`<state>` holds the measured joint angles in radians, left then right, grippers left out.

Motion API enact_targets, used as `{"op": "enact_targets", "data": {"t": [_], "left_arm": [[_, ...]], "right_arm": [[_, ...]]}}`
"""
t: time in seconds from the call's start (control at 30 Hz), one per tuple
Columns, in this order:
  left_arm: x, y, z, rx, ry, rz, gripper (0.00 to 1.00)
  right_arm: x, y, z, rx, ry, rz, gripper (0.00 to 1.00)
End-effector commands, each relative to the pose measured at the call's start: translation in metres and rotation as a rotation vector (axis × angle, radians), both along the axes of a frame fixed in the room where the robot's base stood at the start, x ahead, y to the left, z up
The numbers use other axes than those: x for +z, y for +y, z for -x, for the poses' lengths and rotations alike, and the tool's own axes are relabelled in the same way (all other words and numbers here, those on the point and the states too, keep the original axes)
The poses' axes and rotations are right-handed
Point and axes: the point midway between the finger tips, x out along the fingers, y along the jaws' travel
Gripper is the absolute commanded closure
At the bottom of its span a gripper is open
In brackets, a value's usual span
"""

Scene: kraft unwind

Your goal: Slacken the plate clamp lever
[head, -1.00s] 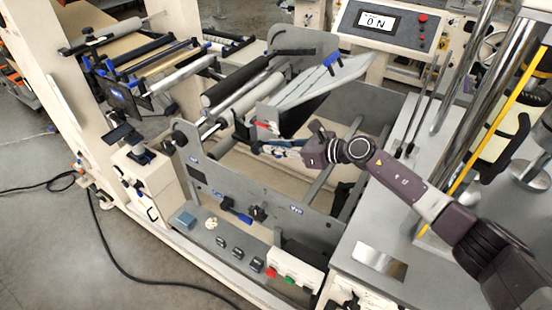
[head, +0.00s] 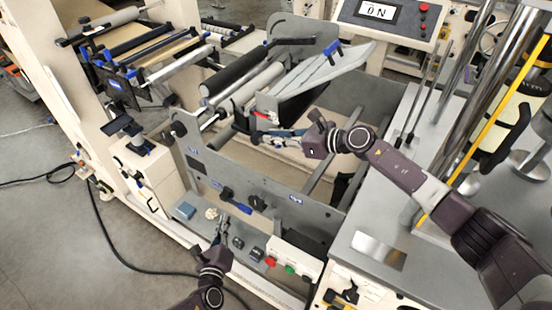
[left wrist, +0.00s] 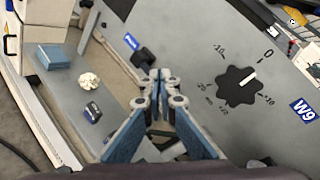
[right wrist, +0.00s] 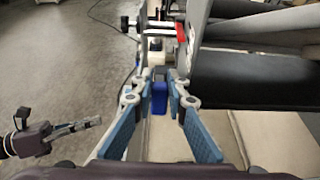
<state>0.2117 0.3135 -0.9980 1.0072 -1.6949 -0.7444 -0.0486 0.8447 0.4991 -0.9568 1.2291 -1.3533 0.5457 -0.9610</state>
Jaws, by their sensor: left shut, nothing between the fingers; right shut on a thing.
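My right gripper (head: 270,134) is shut on a blue handle (right wrist: 159,98) below the tilted grey plate (head: 305,75). I cannot tell for certain whether this is the plate clamp lever. My left gripper (head: 222,222) is shut and empty, over the front ledge. It also shows at the left of the right wrist view (right wrist: 95,123). A lever with a blue grip (head: 240,207) is on the front panel just above it. In the left wrist view, the lever's black hub (left wrist: 143,57) lies beyond the fingertips, which hide part of it.
A black star knob (left wrist: 239,87) with a dial is on the panel, right of the lever.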

Motion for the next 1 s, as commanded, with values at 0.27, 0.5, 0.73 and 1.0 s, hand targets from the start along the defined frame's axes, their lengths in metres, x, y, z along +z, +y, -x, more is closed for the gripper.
{"op": "enact_targets", "data": {"t": [0.27, 0.5, 0.73, 1.0], "left_arm": [[0.107, -0.098, -0.003, -0.308, -0.364, -0.178, 1.0], [0.139, -0.137, 0.003, -0.393, -0.468, -0.185, 1.0], [0.149, -0.155, -0.028, -0.393, -0.472, -0.185, 1.0], [0.158, -0.177, -0.07, -0.393, -0.468, -0.186, 1.0]], "right_arm": [[0.001, 0.0, -0.001, -0.002, -0.002, -0.001, 1.0], [0.001, 0.0, -0.001, -0.002, -0.002, -0.001, 1.0], [0.001, 0.0, -0.001, -0.001, -0.002, -0.001, 1.0], [0.001, 0.0, -0.001, -0.002, -0.002, -0.001, 1.0]]}}
